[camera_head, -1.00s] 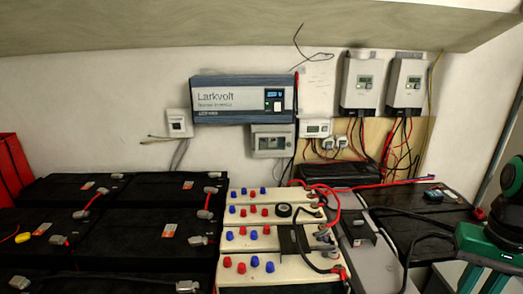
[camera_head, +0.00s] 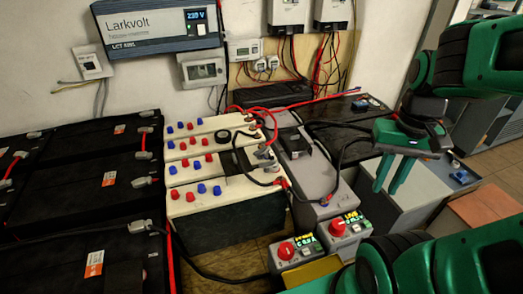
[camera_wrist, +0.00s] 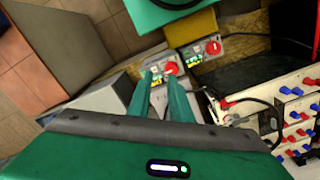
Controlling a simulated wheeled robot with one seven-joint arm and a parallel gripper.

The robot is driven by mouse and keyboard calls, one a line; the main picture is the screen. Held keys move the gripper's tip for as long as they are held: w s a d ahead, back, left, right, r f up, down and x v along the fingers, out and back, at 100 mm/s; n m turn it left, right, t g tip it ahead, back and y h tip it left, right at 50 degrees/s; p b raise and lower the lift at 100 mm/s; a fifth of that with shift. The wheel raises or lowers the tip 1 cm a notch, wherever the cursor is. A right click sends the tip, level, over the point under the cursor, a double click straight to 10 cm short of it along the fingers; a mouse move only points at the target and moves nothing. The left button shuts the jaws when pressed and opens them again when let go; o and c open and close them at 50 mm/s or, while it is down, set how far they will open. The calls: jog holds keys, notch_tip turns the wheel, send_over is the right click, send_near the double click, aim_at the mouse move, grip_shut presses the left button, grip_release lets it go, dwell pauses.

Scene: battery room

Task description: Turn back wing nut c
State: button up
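I cannot make out a wing nut or a letter c in either view; such parts are too small to tell. Cable lugs sit at the right ends of the cream batteries (camera_head: 228,193), near the black cable (camera_head: 258,181). A long grey battery (camera_head: 303,172) lies to their right, with cable ends on it. My gripper (camera_head: 387,188) hangs to the right of the grey battery in the head view, fingers pointing down. It is open and empty, with a gap between the fingers. In the wrist view the open fingers (camera_wrist: 160,80) appear in front of the red-knob boxes.
Two grey boxes with red knobs (camera_head: 286,251) (camera_head: 338,229) stand in front of the batteries. Black batteries (camera_head: 80,190) fill the left. A black charger (camera_head: 273,95) lies at the back. A light cabinet (camera_head: 395,210) stands below my gripper. Tiled floor is open at right.

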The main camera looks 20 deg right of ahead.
jog(key=o, duration=0.5)
jog(key=shift+s+r, duration=0.25)
jog(key=shift+s, duration=0.1)
jog(key=shift+o, duration=1.3)
jog(key=shift+w+r, duration=0.15)
jog(key=shift+r, duration=0.15)
jog(key=n, duration=1.1)
send_over(262, 153)
notch_tip(262, 153, down, 5)
jog(key=f, duration=1)
jog(key=shift+w+a+f, duration=0.15)
jog(key=shift+w+a, duration=0.1)
jog(key=shift+c, duration=0.5)
